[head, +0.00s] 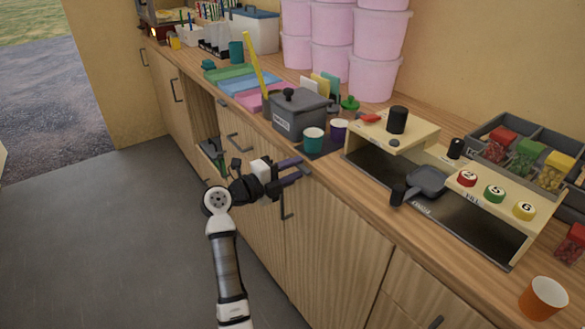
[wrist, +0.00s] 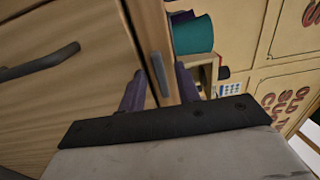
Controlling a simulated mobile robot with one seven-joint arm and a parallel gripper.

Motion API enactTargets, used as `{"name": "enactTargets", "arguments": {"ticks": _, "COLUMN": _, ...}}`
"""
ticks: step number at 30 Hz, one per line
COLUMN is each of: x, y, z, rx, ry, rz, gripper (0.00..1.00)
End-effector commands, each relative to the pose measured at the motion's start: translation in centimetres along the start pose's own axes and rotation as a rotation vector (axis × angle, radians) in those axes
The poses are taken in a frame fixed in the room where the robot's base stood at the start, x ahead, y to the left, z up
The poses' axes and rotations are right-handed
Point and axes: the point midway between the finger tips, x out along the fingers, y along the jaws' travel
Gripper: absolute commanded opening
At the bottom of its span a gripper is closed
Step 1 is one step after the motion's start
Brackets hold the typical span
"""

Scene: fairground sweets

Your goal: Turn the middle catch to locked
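My gripper (head: 296,169) is at the cabinet front, just below the counter edge and in front of the cups. Its two purple fingers stand apart in the wrist view (wrist: 160,88). A short grey bar (wrist: 160,74), which looks like a catch, shows between the fingers on the wooden front. The fingers stand either side of it with small gaps in the picture; I cannot tell whether they touch it. Whether this is the middle catch, and which setting it is at, I cannot tell. In the head view my gripper hides that spot.
A teal cup (head: 313,140) and a purple cup (head: 339,128) stand near the counter edge above my gripper. A grey pot (head: 297,112) is behind them. A dark door handle (head: 286,206) sticks out below. The floor (head: 110,240) to the left is clear.

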Motion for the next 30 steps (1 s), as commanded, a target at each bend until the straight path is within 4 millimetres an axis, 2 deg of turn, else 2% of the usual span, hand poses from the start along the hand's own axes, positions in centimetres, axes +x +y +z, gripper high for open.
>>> {"name": "enactTargets", "arguments": {"ticks": 8, "x": 0.12, "y": 0.0, "z": 0.02, "rx": 0.0, "ry": 0.0, "rz": 0.0, "gripper": 0.33}}
{"name": "enactTargets", "arguments": {"ticks": 15, "x": 0.09, "y": 0.0, "z": 0.02, "rx": 0.0, "ry": 0.0, "rz": 0.0, "gripper": 0.01}}
{"name": "enactTargets", "arguments": {"ticks": 16, "x": 0.09, "y": 0.0, "z": 0.02, "rx": 0.0, "ry": 0.0, "rz": 0.0, "gripper": 0.0}}
{"name": "enactTargets", "arguments": {"ticks": 30, "x": 0.03, "y": 0.26, "z": 0.05, "rx": 0.079, "ry": -0.001, "rz": 0.0, "gripper": 0.0}}
